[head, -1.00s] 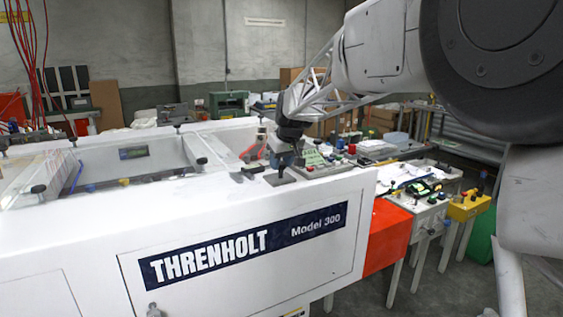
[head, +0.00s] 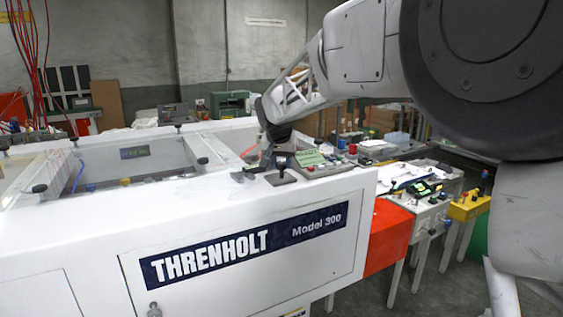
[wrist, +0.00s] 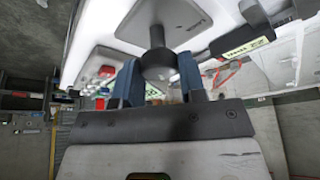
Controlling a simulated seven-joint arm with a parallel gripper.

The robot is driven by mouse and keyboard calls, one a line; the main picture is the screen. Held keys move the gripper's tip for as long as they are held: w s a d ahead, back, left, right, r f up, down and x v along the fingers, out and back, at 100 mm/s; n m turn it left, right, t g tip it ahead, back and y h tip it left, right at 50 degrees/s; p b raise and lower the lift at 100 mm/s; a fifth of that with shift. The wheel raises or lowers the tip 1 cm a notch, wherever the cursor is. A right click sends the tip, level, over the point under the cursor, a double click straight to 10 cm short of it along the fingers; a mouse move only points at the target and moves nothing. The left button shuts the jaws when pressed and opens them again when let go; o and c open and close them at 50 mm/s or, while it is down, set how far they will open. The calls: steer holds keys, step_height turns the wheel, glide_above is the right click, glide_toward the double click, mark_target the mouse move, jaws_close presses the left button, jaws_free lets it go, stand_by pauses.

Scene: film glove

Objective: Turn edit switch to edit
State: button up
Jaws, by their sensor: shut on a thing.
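A black round knob on a short stem (wrist: 157,62) stands out from a light plate on the white machine in the wrist view. I take it for the edit switch, but I can read no edit marking. My gripper (wrist: 158,76) has its blue fingers on both sides of the knob and is shut on it. In the head view, my gripper (head: 270,158) is low over the right end of the white machine top, at the dark switch plate (head: 286,180). The fingertips are small there, and their contact with the knob is unclear.
The white machine (head: 150,215) has open bays to the left. Just right of my gripper is a green panel (head: 309,158) with small buttons. More consoles (head: 420,190) stand at the right. In the wrist view, a dark block with a yellowish label (wrist: 238,42) is close to the right finger.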

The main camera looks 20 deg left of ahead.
steer(key=shift+m, duration=0.5)
steer(key=o, duration=0.9)
steer(key=shift+r, duration=0.1)
steer(key=v, duration=0.7)
steer(key=shift+s+a+r, duration=0.15)
steer(key=shift+s+r, duration=0.05)
